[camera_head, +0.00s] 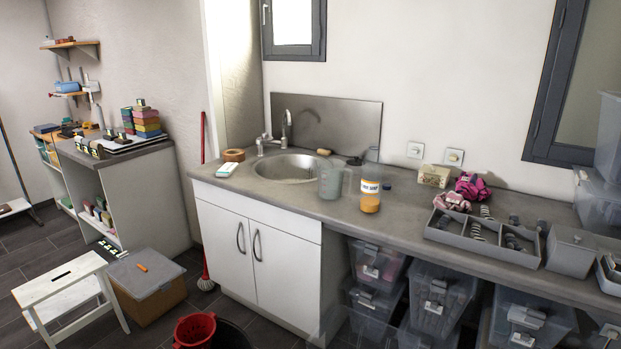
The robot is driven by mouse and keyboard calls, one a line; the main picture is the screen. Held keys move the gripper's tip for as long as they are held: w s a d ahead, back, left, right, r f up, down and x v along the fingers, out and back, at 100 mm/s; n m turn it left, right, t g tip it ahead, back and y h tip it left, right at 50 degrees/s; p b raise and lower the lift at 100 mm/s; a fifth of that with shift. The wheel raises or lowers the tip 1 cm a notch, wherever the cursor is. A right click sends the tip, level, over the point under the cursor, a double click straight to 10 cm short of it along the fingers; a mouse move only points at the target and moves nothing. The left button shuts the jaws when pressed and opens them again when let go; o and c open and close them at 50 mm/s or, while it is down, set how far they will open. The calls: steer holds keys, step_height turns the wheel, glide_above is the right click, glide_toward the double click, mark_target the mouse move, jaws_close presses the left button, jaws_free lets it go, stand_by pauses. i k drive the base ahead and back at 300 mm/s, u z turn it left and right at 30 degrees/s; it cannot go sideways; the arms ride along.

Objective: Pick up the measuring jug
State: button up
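The measuring jug (330,181) is a clear, slightly greenish vessel with a handle on its right side. It stands upright on the grey countertop (290,208), just right of the round sink. An orange soap bottle (370,196) with a white label stands close to its right, near the handle. My gripper is not in this view.
The sink basin (288,168) and tap (287,125) are left and behind the jug. A grey divided tray (478,244) fills the counter's right part. Stacked clear bins (437,300) sit under the counter. A white stool (66,286), a lidded box (147,283) and a red bucket (194,329) occupy the floor at left.

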mark_target(330, 172)
steer(key=u, duration=0.5)
steer(key=i, duration=0.5)
steer(key=u, duration=0.8)
steer(key=i, duration=0.65)
steer(key=u, duration=0.35)
